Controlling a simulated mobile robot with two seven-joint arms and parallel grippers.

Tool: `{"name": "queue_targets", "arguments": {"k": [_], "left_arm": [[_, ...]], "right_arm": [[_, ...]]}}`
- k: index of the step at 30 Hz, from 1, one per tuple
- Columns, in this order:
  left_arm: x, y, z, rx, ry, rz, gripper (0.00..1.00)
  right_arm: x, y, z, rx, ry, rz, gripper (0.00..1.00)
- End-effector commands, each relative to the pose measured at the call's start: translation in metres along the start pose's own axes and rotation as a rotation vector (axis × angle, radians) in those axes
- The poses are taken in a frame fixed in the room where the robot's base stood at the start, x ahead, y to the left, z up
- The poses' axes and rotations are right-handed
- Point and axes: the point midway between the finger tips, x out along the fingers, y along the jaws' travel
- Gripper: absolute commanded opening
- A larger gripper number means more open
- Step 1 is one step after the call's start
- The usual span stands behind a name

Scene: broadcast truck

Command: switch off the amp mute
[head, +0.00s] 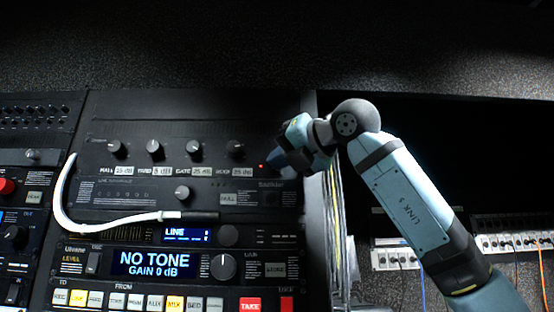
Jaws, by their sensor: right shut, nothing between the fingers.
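The upper black rack unit (130,130) carries a row of several grey knobs with dB readouts below them. A small red light (262,166) glows at its right side. My right gripper (284,163) is shut and empty in front of the right end of this unit, just right of the red light. The gripper and wrist hide part of the panel there. I cannot read a label marked amp mute, and I cannot tell which control it is or whether the gripper touches the panel. My left gripper is not in view.
A white cable (62,200) loops across the panel to a dark plug. Below it are a lit display reading NO TONE (155,262), a large knob (223,267) and a row of buttons with a red TAKE button (250,304). Patch strips with cables (400,258) lie at the right.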

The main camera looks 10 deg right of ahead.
Motion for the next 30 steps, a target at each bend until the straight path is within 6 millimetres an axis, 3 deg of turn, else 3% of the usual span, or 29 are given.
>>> {"name": "queue_targets", "arguments": {"k": [30], "left_arm": [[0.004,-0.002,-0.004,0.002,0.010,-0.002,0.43]], "right_arm": [[0.002,-0.002,0.001,-0.001,0.000,0.000,0.00]]}}
